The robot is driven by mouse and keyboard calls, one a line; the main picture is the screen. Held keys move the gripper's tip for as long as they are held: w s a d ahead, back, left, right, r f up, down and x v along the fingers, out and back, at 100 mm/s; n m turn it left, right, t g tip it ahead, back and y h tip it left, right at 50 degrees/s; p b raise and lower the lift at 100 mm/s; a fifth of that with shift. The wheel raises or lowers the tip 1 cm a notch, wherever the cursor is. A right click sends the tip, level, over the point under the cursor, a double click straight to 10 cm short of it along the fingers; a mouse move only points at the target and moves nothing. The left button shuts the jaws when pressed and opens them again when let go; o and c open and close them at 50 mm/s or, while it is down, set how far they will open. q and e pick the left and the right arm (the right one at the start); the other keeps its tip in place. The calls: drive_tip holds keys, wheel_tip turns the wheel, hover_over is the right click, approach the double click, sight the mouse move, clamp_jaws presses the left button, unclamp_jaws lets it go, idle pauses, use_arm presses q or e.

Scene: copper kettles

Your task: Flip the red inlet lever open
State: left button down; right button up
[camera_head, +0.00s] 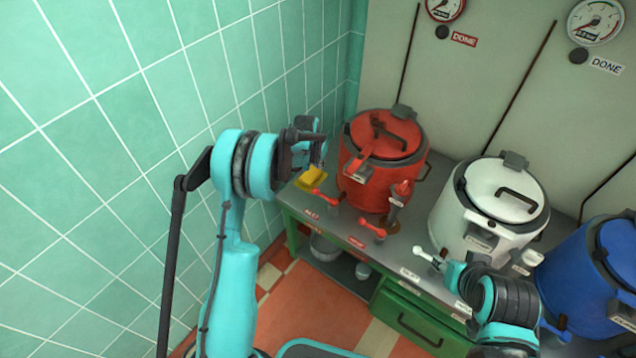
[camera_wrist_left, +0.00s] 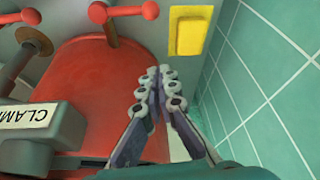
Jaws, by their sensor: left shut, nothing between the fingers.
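The red kettle (camera_head: 372,180) stands on the bench below the gauges, and its red body also fills much of the left wrist view (camera_wrist_left: 95,75). Two small red levers show at its front in the head view, one at the left (camera_head: 322,198) and one nearer the middle (camera_head: 372,228). I cannot read which is the inlet. In the left wrist view a red lever (camera_wrist_left: 125,11) lies crosswise at the top edge. My left gripper (camera_head: 318,148) is shut and empty, left of the kettle; its fingertips (camera_wrist_left: 158,75) are apart from that lever.
A yellow block (camera_head: 311,178) lies at the bench's left end, by the tiled wall (camera_head: 110,130). A white kettle (camera_head: 480,215) and a blue kettle (camera_head: 590,280) stand to the right. My right arm covers part of the bench front. A green drawer (camera_head: 415,320) is below.

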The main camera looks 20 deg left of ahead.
sight(325, 196)
use_arm(q)
wheel_tip(325, 196, down, 10)
drive_tip(key=b, duration=0.5)
drive_tip(key=shift+s, duration=0.2)
idle(0.4)
